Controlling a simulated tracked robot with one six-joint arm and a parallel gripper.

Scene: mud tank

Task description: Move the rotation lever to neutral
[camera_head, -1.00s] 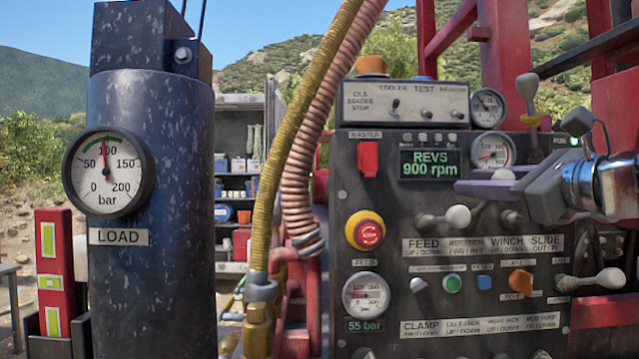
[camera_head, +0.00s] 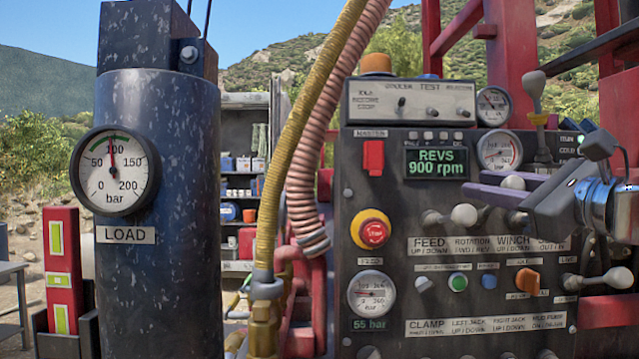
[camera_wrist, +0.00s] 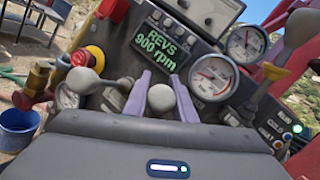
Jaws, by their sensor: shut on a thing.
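The rotation lever's pale round knob (camera_head: 513,182) shows above the row of labels on the dark control panel (camera_head: 400,205). My gripper (camera_head: 505,191) reaches in from the right with its purple fingers at this knob. In the wrist view the gripper (camera_wrist: 160,90) has one finger on each side of the knob (camera_wrist: 161,98) and is shut on it. The lever's shaft is mostly hidden behind the fingers, so its exact angle is unclear. The "ROTATION" label (camera_head: 472,244) lies below it, next to "FEED".
The feed lever (camera_head: 464,214) stands close on the left; it also shows in the wrist view (camera_wrist: 82,80). A red emergency stop (camera_head: 373,231) lies further left. A tall lever (camera_head: 534,86) rises at the upper right, and a side lever (camera_head: 615,278) sits lower right. The display reads 900 rpm.

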